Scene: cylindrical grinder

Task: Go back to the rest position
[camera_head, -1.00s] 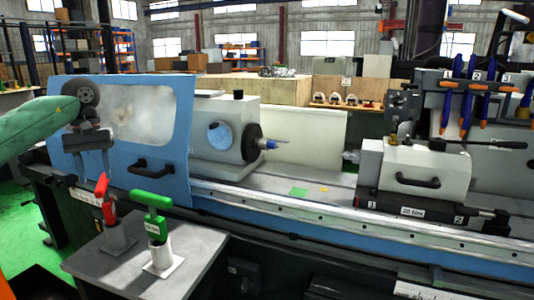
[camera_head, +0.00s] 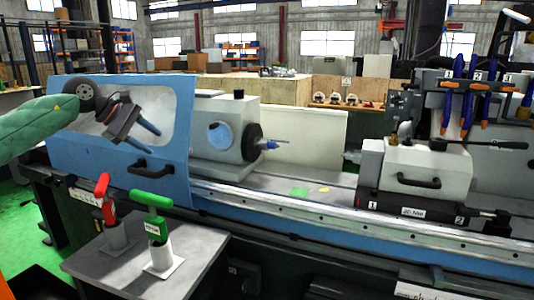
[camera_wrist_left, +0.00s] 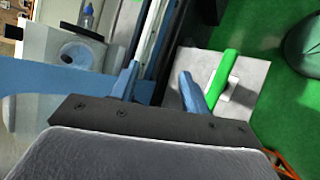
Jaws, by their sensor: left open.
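My left arm comes in from the left edge in the head view. Its left gripper (camera_head: 150,139) is in front of the blue door of the grinder, tilted with its two fingers pointing right and down. The fingers are apart with nothing between them. In the left wrist view the same gripper (camera_wrist_left: 158,78) shows two separate blue-grey fingers, with a green handle (camera_wrist_left: 223,73) beyond the right one. My right gripper is not in view.
The blue door (camera_head: 65,148) with its window is behind my gripper. A red-handled tool (camera_head: 106,205) and a green-handled tool (camera_head: 152,210) stand upright on a grey stand (camera_head: 205,250) below. The grinder's workhead (camera_head: 225,130) and tailstock (camera_head: 430,170) are to the right.

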